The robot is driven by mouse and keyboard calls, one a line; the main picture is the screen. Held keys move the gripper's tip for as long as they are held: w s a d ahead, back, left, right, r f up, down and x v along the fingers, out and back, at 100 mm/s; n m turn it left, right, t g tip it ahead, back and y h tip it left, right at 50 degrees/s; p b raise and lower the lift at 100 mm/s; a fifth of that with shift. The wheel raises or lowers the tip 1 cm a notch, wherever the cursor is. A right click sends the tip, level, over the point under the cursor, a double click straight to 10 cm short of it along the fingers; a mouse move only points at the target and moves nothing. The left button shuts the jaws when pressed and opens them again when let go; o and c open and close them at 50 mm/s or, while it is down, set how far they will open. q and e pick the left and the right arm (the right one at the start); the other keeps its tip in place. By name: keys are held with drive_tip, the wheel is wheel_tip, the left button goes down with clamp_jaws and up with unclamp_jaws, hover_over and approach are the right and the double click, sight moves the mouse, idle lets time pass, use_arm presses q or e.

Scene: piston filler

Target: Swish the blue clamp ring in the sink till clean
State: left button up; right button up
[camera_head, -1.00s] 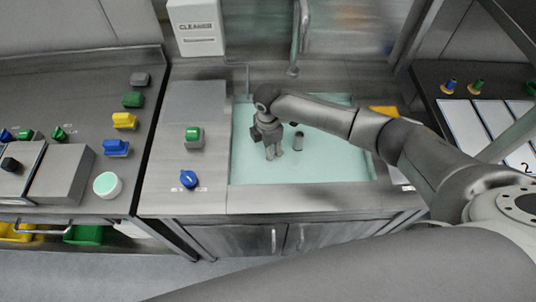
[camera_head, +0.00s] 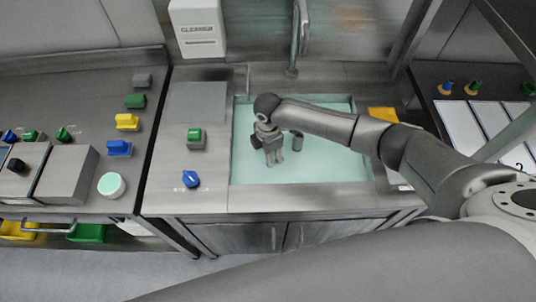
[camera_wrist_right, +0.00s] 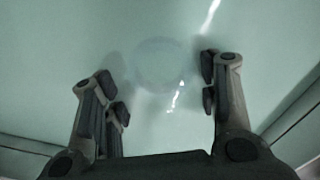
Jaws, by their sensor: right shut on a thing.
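The sink (camera_head: 330,168) holds pale green water. My right gripper (camera_head: 274,160) reaches down into it, left of the middle. In the right wrist view the fingers of my right gripper (camera_wrist_right: 165,88) stand on either side of a faint, pale round shape (camera_wrist_right: 160,65); I cannot tell whether it is the held thing or lies beneath. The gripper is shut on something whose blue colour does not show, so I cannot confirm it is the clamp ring. A blue part (camera_head: 190,179) lies on the counter left of the sink. My left gripper is not in view.
A short grey post (camera_head: 298,141) stands in the sink beside my gripper. The tap (camera_head: 296,45) and white cleaner box (camera_head: 199,28) are behind. A green-topped block (camera_head: 195,138) stands left of the sink; a yellow thing (camera_head: 383,114) lies right of it.

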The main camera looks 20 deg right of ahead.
drive_tip(key=shift+w+d, duration=0.1)
drive_tip(key=shift+w, duration=0.4)
wheel_tip(320, 180, up, 10)
drive_tip(key=p, duration=0.9)
drive_tip(key=shift+p, duration=0.35)
drive_tip(key=shift+r, duration=0.1)
idle(0.7)
wheel_tip(320, 180, up, 4)
drive_tip(key=p, duration=0.4)
idle(0.6)
